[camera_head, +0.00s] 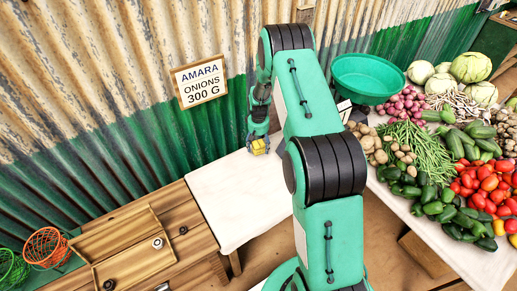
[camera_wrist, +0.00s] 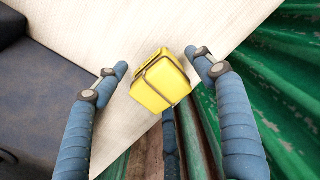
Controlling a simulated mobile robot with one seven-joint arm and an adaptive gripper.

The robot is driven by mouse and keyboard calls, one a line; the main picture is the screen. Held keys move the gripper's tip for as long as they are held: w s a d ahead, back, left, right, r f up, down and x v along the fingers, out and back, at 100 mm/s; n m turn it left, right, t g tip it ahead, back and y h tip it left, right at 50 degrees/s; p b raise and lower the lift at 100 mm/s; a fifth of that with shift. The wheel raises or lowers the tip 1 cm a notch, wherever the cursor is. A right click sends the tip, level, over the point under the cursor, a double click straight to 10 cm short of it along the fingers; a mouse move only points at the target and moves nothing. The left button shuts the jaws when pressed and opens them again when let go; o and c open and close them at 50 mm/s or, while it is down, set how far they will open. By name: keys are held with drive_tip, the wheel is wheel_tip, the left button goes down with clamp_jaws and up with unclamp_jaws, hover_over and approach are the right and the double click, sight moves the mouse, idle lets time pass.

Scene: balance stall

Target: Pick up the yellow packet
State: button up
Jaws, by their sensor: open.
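The yellow packet (camera_head: 259,145) is a small box-like bundle tied with brown string. In the head view it sits near the back edge of the pale white board, close to the corrugated wall. It also shows in the wrist view (camera_wrist: 161,80), between my fingers. My gripper (camera_head: 258,138) is pointed down at it. In the wrist view my gripper (camera_wrist: 163,72) has blue fingers spread on both sides of the packet, with gaps between. Another finger shows below the packet. My fingertips are small and partly unclear in the head view.
The white board (camera_head: 222,202) is otherwise mostly bare. The corrugated wall (camera_head: 110,130) rises close behind. A wooden tray (camera_head: 122,250) lies at left with wire baskets (camera_head: 46,246). A green basin (camera_head: 366,78) and heaped vegetables (camera_head: 440,160) fill the right table.

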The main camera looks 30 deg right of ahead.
sight(259, 144)
idle(0.4)
drive_tip(key=c, duration=1.4)
drive_tip(key=shift+r, duration=0.15)
drive_tip(key=shift+r, duration=0.55)
drive_tip(key=shift+s+a+r+p, duration=0.1)
drive_tip(key=shift+s+r+p, duration=0.15)
drive_tip(key=shift+r, duration=0.35)
drive_tip(key=shift+s+a+r+p, duration=0.1)
drive_tip(key=shift+s+r+p, duration=0.1)
drive_tip(key=shift+r, duration=0.4)
drive_tip(key=s+a+r+p, duration=0.1)
drive_tip(key=s+a, duration=0.4)
drive_tip(key=s, duration=0.9)
drive_tip(key=shift+r, duration=0.15)
drive_tip(key=shift+a, duration=0.1)
